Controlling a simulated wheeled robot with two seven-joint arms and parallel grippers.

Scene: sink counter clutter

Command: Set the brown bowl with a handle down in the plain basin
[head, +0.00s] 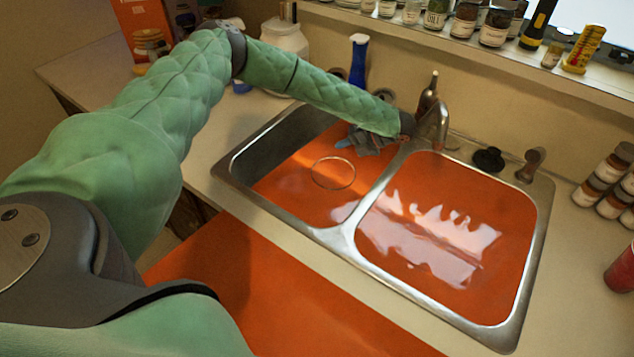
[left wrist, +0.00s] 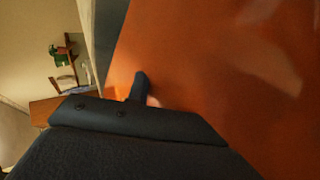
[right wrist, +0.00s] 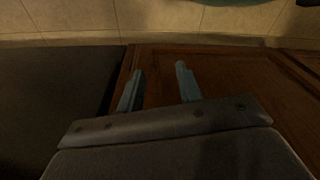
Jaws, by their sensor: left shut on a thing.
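My left gripper (head: 368,143) is low at the back of the left basin (head: 255,150), near the divider. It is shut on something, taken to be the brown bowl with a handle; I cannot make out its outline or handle. In the left wrist view, one dark finger (left wrist: 138,88) shows against a large orange-brown surface; I cannot tell whether that is bowl or basin. A thin pale ring (head: 333,173) shows in the left basin. The right basin (head: 440,225) has an orange floor with bright reflections. My right gripper (right wrist: 158,88) is open and empty before a wooden panel.
The faucet (head: 433,125) rises behind the divider. A brown bottle (head: 427,98) and a blue bottle (head: 358,62) stand behind the sink. Spice jars (head: 605,180) and a red cup (head: 621,270) are at the right. More jars line the sill. The right basin looks clear.

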